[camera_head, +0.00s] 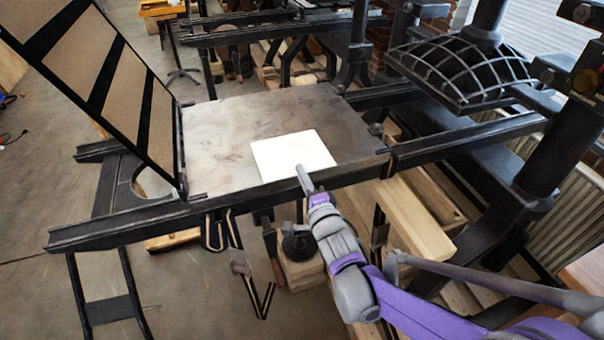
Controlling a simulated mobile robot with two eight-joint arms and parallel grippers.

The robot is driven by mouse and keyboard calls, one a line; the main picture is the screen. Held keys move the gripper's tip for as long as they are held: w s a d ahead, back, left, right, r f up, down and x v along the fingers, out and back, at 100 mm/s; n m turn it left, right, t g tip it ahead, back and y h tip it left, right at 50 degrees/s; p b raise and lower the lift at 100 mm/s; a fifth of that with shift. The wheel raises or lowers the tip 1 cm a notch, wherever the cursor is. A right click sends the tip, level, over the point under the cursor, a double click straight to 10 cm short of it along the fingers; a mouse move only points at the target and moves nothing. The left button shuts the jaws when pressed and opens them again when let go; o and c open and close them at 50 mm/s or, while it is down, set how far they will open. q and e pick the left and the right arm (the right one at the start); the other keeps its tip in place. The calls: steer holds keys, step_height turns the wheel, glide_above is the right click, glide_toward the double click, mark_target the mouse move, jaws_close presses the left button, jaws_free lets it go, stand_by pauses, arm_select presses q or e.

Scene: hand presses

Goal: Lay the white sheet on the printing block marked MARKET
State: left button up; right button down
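The white sheet (287,151) lies flat on the grey metal bed (225,120) of a hand press, near the bed's front edge. My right gripper (303,176) reaches in from the lower right, and its fingertips overlap the sheet's front edge in the picture. The fingers show edge-on as one narrow shape, so I cannot tell whether they are open or shut, or whether they touch the sheet. No block marked MARKET can be made out; whether anything lies under the sheet is hidden. My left gripper is not in view.
A hinged frame with tan panels (85,62) stands tilted up at the bed's left. The black press head with its ribbed platen (465,68) is at the right. Black rails (130,220) run along the bed. The bed's left and back parts are bare.

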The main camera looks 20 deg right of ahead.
steer(key=c, duration=0.8)
jaws_free()
steer(key=shift+c, duration=0.2)
steer(key=shift+s, duration=0.15)
steer(key=shift+s+d, duration=0.1)
steer(key=shift+s, duration=2.75)
